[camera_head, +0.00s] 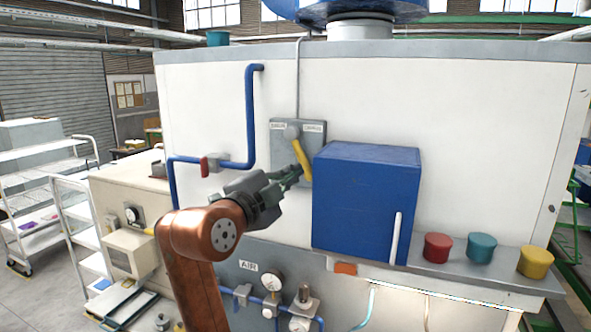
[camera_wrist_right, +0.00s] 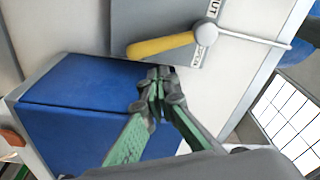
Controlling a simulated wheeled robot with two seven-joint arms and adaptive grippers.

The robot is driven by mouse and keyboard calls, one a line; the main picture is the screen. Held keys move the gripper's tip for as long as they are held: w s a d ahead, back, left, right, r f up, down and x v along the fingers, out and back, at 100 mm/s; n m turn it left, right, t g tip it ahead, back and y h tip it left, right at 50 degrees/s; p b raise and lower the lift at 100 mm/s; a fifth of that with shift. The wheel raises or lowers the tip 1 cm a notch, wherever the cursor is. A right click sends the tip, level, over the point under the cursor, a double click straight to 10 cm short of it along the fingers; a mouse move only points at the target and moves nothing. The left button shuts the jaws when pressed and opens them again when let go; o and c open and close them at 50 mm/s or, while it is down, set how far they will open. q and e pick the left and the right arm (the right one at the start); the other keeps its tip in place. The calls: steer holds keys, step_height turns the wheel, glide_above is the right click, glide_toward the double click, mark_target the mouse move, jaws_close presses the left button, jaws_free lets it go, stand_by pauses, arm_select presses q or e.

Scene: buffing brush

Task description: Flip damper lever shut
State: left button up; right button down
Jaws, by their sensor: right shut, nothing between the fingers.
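The yellow damper lever (camera_head: 304,158) hangs from a round grey pivot (camera_head: 292,132) on a grey plate (camera_head: 315,134) on the white wall. It points down and slightly right. In the right wrist view the lever (camera_wrist_right: 160,45) runs left from its pivot (camera_wrist_right: 206,33). My right gripper (camera_head: 297,173) is shut and empty, its fingertips just left of the lever's lower part in the head view. In the right wrist view the gripper (camera_wrist_right: 157,76) shows a small gap from the lever; I cannot tell whether they touch. The plate's labels are too small to read surely. My left gripper is out of view.
A blue box (camera_head: 365,200) juts from the wall just right of the lever. A blue pipe (camera_head: 250,110) with a red valve (camera_head: 209,166) runs left of it. Red (camera_head: 437,248), teal (camera_head: 480,249) and yellow (camera_head: 535,261) pots stand on the ledge at right.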

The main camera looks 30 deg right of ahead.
mark_target(300, 154)
steer(key=p+x, duration=0.2)
steer(key=x, duration=0.6)
steer(key=shift+s+f, duration=0.1)
